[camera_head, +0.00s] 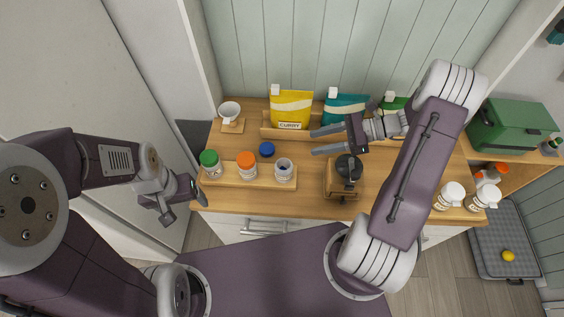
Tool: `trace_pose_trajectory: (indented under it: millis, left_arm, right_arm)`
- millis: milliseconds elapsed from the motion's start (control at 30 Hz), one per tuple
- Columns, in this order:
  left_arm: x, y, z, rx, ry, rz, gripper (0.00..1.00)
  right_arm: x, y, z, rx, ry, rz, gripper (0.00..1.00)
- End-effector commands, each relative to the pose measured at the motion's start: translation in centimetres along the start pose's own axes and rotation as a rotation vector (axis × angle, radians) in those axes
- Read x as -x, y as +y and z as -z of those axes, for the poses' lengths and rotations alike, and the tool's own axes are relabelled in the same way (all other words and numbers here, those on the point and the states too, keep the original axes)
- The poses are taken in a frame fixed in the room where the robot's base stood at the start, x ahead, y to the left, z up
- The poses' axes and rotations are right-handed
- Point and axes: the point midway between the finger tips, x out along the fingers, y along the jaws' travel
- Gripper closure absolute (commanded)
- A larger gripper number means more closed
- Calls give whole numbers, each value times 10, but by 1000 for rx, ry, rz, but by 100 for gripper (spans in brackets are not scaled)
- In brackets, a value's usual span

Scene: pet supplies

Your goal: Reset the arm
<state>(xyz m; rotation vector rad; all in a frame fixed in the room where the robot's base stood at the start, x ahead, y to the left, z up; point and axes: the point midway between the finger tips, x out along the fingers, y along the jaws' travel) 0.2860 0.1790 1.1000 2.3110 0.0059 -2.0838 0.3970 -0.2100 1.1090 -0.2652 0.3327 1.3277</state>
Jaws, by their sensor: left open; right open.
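My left gripper (184,200) is at the left, just off the counter's front left corner, with its fingers apart and empty. My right gripper (318,142) reaches in from the right over the middle of the counter (245,203). Its two fingers point left, spread apart, with nothing between them. The fingers are in front of the pouches and behind the dark-lidded grinder or pot (347,172). Whether they touch anything below cannot be told. My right forearm covers part of the counter's right side.
A wooden tray (232,182) holds a green-lidded jar (209,163), an orange-lidded jar (246,165) and an open jar (284,170). A blue lid (266,149) lies behind. A yellow pouch (291,108), teal pouch (343,108), white cup (229,111), white-capped bottles (452,193) and green box (512,128) stand around.

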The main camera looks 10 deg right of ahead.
Motion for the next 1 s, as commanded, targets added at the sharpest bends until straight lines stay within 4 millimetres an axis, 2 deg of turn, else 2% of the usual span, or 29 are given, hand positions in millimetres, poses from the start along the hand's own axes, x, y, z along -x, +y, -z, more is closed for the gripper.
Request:
trace_pose_trajectory:
  millis: [233, 300, 367, 433, 467, 500, 567, 600, 700, 800, 900, 1000]
  left_arm:
    - [0, 0, 0, 0, 0, 0, 22]
    - [-5, 0, 0, 0, 0, 0, 22]
    - [-12, 0, -1, 0, 0, 0, 22]
    - [-22, 0, -2, 0, 0, 0, 22]
    - [-26, 0, -3, 0, 0, 0, 22]
    - [-32, -1, -3, 0, 0, 0, 22]
    - [-39, -1, -4, 0, 0, 0, 22]
    - [-43, -1, -4, 0, 0, 0, 22]
    - [-52, -1, -5, 0, 0, 0, 22]
    - [-53, -1, -6, 0, 0, 0, 22]
    - [-50, -1, -5, 0, 0, 0, 22]
    - [-50, -1, -5, 0, 0, 0, 22]
  right_arm:
    - [-2, 0, 0, 1, 0, -3, 54]
    - [-12, 1, -3, 23, 4, -32, 54]
    - [-28, 0, -19, 96, 26, -77, 54]
    - [-55, 16, -48, 204, 56, -173, 54]
    - [-67, 33, -57, 254, 83, -235, 54]
    - [-80, 58, -62, 330, 144, -320, 54]
    - [-91, 95, -55, 468, 260, -444, 54]
    - [-93, 117, -44, 579, 346, -524, 54]
    - [-78, 153, -5, 914, 568, -706, 54]
    - [-50, 154, 29, 1248, 749, -842, 54]
    - [-32, 142, 50, 1440, 838, -924, 54]
    - [-28, 123, 54, 1571, 884, -947, 54]
